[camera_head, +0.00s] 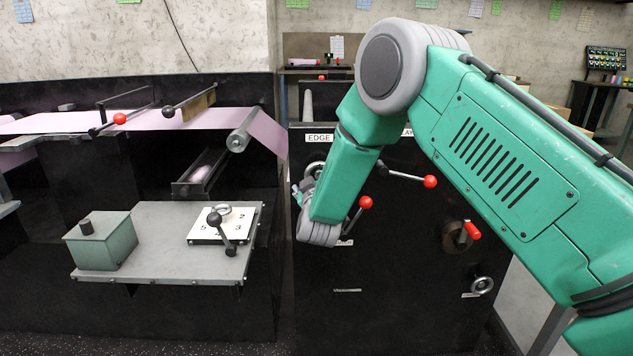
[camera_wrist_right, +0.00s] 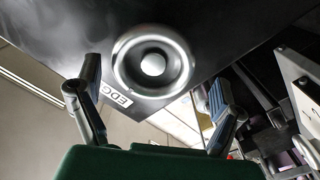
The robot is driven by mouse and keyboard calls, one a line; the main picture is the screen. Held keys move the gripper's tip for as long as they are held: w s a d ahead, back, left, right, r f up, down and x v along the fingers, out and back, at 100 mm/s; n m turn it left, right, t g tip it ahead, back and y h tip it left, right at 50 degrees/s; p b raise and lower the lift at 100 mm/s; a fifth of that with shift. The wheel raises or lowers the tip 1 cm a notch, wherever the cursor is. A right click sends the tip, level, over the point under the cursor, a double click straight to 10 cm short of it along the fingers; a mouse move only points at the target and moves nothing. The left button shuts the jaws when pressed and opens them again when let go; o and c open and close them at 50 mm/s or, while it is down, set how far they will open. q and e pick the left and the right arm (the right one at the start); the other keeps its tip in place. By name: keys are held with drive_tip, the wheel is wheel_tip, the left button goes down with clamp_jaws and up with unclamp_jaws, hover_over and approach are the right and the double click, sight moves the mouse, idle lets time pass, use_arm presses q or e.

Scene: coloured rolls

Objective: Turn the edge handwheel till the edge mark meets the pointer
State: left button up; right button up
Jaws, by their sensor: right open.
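The edge handwheel (camera_head: 315,169) is a silver ring on the black panel under the label "EDGE" (camera_head: 319,138). My right arm covers part of it. In the right wrist view the handwheel (camera_wrist_right: 127,75) shows whole, a shiny round rim with a pale hub, near the "EDG" lettering. My right gripper (camera_wrist_right: 154,82) is open and empty, its two fingers on either side of the wheel in the picture; I cannot tell if they touch it. In the head view the right gripper (camera_head: 299,192) is mostly hidden behind my wrist. I cannot make out the edge mark or the pointer. My left gripper is not in view.
Red-knobbed levers (camera_head: 430,181) stick out of the panel close to my right arm. A red-handled crank (camera_head: 472,230) and a small handwheel (camera_head: 482,285) sit lower right. A grey shelf (camera_head: 165,262) with a numbered plate (camera_head: 203,236) and a green box (camera_head: 100,245) stands left.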

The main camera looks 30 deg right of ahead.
drive_tip(key=shift+w+d, duration=0.35)
drive_tip(key=shift+d+f, duration=0.25)
drive_tip(key=shift+d, duration=0.5)
drive_tip(key=c, duration=1.1)
drive_tip(key=shift+w+a+r, duration=0.1)
drive_tip(key=shift+a+r, duration=0.05)
drive_tip(key=shift+a, duration=0.2)
drive_tip(key=shift+c, duration=0.2)
